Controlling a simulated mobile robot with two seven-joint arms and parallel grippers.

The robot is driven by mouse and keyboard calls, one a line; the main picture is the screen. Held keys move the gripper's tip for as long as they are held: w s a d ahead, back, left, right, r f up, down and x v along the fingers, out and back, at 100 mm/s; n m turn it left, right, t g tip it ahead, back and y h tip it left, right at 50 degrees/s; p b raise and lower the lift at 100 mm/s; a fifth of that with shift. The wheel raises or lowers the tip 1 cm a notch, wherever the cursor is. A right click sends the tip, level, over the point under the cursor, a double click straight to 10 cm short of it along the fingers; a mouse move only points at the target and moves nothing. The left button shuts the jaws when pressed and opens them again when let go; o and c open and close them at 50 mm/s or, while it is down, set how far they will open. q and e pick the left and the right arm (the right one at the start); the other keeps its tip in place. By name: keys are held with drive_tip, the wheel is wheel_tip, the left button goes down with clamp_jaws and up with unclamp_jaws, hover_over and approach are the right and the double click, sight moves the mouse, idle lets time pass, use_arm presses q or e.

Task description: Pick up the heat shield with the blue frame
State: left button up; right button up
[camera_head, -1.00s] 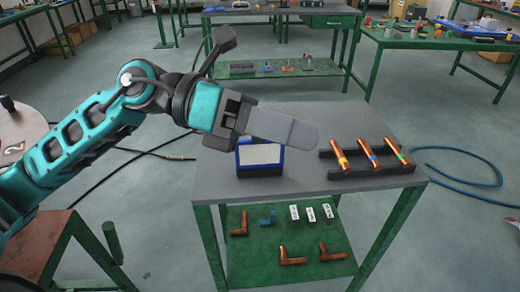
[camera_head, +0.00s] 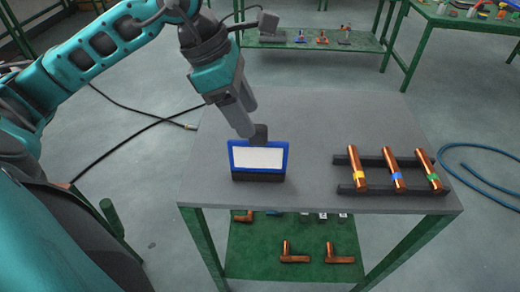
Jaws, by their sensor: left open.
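The heat shield with the blue frame (camera_head: 258,157) stands upright in a dark base on the grey table top (camera_head: 310,120), with its white panel towards me. My left gripper (camera_head: 254,128) points down at it from above and behind. The fingers are open, and their tips are at or just above the shield's top edge. I cannot tell whether they touch it or straddle it. My right gripper is not in view.
A black rack (camera_head: 373,190) with three copper tubes banded yellow, blue and green stands at the table's right. Copper elbows (camera_head: 293,253) lie on the green lower shelf (camera_head: 250,262). A blue hose (camera_head: 475,170) lies on the floor at right. The table's middle is clear.

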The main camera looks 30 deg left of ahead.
sight(262, 140)
use_arm(q)
drive_tip(key=x, duration=0.8)
drive_tip(key=shift+w+a, duration=0.1)
drive_tip(key=shift+w, duration=0.05)
drive_tip(key=shift+r, duration=0.1)
clamp_jaws()
